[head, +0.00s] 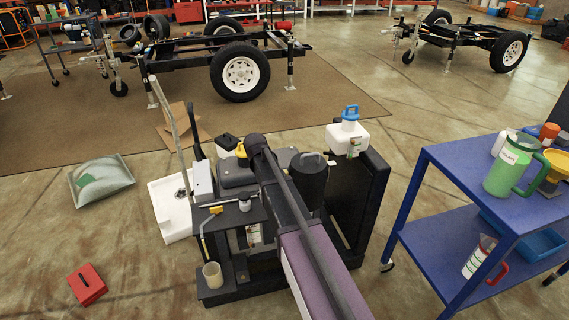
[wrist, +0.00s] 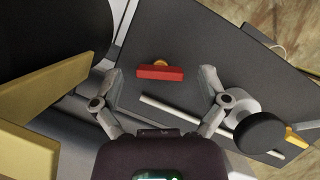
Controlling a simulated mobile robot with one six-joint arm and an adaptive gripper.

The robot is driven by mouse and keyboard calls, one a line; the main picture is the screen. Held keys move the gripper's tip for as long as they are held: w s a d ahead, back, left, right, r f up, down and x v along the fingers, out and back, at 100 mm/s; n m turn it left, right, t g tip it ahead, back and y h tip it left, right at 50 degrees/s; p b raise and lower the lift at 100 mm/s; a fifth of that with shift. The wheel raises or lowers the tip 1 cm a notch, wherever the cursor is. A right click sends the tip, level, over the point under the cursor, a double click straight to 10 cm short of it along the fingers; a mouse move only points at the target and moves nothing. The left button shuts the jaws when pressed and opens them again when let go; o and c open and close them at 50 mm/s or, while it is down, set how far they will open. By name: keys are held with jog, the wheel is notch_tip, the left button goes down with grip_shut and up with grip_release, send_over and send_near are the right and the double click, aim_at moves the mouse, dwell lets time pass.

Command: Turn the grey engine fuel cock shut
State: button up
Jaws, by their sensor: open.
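In the wrist view my gripper (wrist: 163,74) is open, with one finger on each side of a red bar handle (wrist: 160,72). The red handle sits on a small brass-coloured fitting over a dark grey panel. No contact between fingers and handle shows. A pale grey bar (wrist: 180,112) runs slantwise just below the red handle, partly behind my right finger. I cannot tell whether this bar is the grey engine fuel cock; no other clear grey cock shows. In the head view the light tower's dark base (head: 245,290) stands in the middle, and my arm hides part of it.
A black round cap (wrist: 262,133) and a yellow-ended piece (wrist: 297,138) lie right of my gripper. Yellow panels (wrist: 35,95) are at left. In the head view a white jug with blue cap (head: 346,138) stands on the tower, and a blue cart (head: 440,158) is at right.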

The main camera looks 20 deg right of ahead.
jog(key=n+h, duration=0.1)
jog(key=n, duration=0.2)
jog(key=shift+t, duration=0.3)
jog(key=p+v, duration=1.3)
jog(key=v, duration=0.1)
jog(key=s+d+r+m+t+y+p, duration=0.1)
jog(key=s+r+m+p, duration=0.3)
jog(key=s, duration=0.5)
jog(key=s+d+r+m+t+y+p, duration=0.2)
jog(key=s+r+m+p, duration=0.2)
jog(key=s+r+p, duration=0.5)
jog(key=shift+s+d+m+p, duration=0.35)
jog(key=shift+s+m+p, duration=0.05)
jog(key=shift+s+p, duration=0.3)
